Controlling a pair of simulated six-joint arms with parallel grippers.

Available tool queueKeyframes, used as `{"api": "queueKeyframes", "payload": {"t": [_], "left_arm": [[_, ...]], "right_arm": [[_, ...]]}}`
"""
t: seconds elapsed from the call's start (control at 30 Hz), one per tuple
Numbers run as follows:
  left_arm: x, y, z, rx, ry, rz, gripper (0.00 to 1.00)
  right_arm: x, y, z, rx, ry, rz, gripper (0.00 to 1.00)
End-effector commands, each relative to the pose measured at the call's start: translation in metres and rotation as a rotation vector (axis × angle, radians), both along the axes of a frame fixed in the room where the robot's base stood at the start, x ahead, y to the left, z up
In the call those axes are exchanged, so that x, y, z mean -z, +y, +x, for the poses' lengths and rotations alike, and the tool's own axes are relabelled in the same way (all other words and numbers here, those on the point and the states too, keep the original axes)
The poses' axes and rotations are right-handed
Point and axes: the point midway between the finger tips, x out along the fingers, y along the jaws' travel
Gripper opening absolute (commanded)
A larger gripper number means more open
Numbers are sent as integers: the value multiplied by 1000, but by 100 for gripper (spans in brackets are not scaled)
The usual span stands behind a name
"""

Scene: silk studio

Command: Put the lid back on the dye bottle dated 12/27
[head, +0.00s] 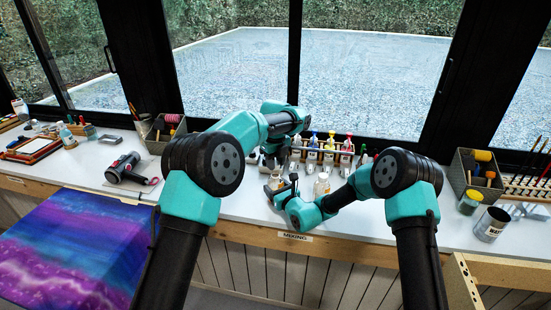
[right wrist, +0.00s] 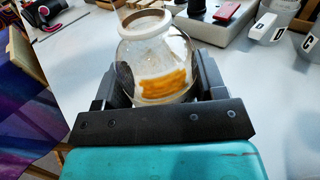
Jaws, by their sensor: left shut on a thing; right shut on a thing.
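A round clear glass bottle (right wrist: 155,65) with an orange-yellow smear on its side and a pale rim stands upright in the right wrist view. My right gripper (right wrist: 158,95) is shut on it, a finger on each side. In the head view this bottle (head: 275,181) is small, beside my right gripper (head: 287,190). My left gripper (head: 267,160) is just behind it, partly hidden by its own arm. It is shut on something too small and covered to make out. I can read no date on the bottle, and I cannot make out the lid.
Another glass bottle (head: 322,185) stands to the right on the white table. Behind it is a row of bottles with coloured tops (head: 332,145). The table's front edge is close.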

Motion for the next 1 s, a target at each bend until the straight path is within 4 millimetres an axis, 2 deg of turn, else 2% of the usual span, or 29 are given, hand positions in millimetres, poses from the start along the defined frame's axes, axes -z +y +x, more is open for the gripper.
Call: {"api": "queueKeyframes", "payload": {"t": [0.63, 1.0], "left_arm": [[1, 0, 0, 0, 0, 0, 12], [17, 0, 0, 2, 1, 1, 12]], "right_arm": [[0, 0, 0, 0, 0, 0, 22], [0, 0, 0, 0, 0, 0, 22]]}}
